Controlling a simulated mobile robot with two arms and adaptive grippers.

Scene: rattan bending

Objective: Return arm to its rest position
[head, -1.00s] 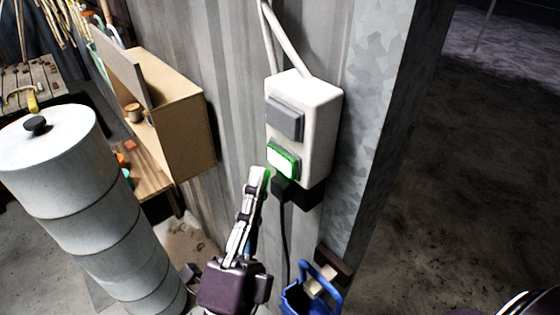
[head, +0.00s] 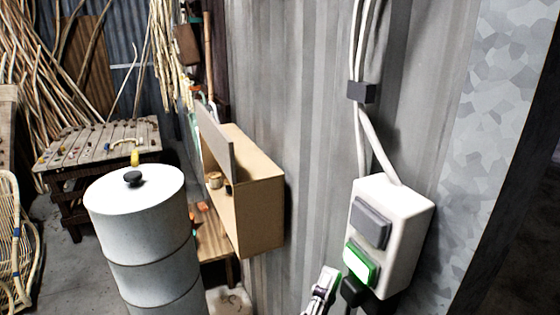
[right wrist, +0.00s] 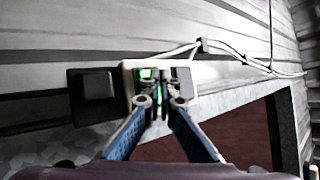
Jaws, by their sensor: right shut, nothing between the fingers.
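A white switch box (head: 408,232) is fixed to the corrugated metal wall at the lower right of the head view. It has a grey switch (head: 371,223) above and a lit green switch (head: 360,263) below. My right gripper (head: 331,272) shows at the bottom edge, its tips just left of the green switch; whether they touch it is unclear. In the right wrist view the closed, empty fingers (right wrist: 164,98) overlap the box (right wrist: 205,76) and hide part of the green glow. My left gripper is not in view.
A white drum (head: 135,205) with a black knob stands left of a wall cabinet (head: 262,215). Cables (head: 366,130) run down the wall into the box. A wooden table (head: 90,150), a woven rattan piece (head: 12,235) and rattan poles (head: 45,70) are farther back left.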

